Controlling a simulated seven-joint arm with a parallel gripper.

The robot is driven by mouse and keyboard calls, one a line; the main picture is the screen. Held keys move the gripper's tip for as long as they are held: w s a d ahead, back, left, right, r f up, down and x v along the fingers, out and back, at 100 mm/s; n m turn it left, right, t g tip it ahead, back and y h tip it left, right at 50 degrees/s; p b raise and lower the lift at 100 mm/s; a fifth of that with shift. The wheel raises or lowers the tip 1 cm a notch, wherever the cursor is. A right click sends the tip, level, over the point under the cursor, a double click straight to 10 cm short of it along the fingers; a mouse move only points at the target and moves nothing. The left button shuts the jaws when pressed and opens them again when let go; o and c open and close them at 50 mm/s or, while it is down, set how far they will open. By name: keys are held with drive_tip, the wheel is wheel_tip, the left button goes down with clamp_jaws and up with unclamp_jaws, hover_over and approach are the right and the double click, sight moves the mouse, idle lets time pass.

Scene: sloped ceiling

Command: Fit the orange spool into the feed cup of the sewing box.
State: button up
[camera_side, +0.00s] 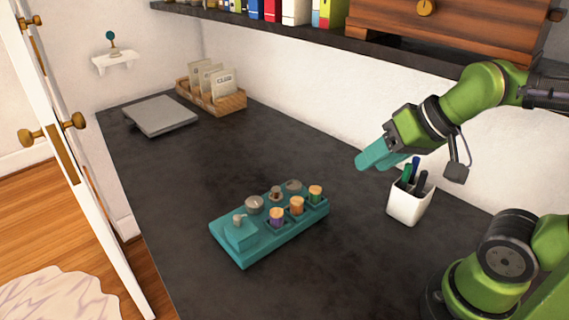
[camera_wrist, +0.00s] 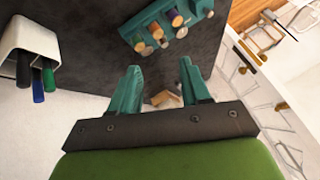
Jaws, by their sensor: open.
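The teal sewing box (camera_side: 245,255) lies on the dark worktop, left of and below my gripper in the side view. The orange spool (camera_side: 297,206) stands in its front row, between a purple spool (camera_side: 277,217) and a green spool (camera_side: 315,194). Behind them are a round grey cup (camera_side: 254,203), a small post (camera_side: 275,193) and a grey disc (camera_side: 293,186); I cannot tell which is the feed cup. My gripper (camera_side: 376,158) is open and empty, above the worktop and away from the box. Its fingers (camera_wrist: 159,68) also show in the wrist view, with part of the box (camera_wrist: 145,17) beyond them.
A white pen cup (camera_side: 408,206) stands below my gripper, near the wall. A wooden file rack (camera_side: 212,98) and a grey flat device (camera_side: 161,116) stand at the far end. A dark shelf (camera_side: 300,36) runs along the wall. The worktop left of the box is clear.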

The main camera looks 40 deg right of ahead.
drive_tip(key=m+g+h, duration=0.2)
drive_tip(key=g, duration=0.5)
hover_over(297, 200)
wheel_tip(297, 200, down, 3)
wheel_tip(297, 200, down, 11)
drive_tip(key=shift+s+d+r, duration=0.1)
drive_tip(key=shift+d+r, duration=0.05)
drive_tip(key=shift+r, duration=0.05)
drive_tip(key=shift+f, duration=2.95)
drive_tip(key=c, duration=0.8)
drive_tip(key=shift+r, duration=0.1)
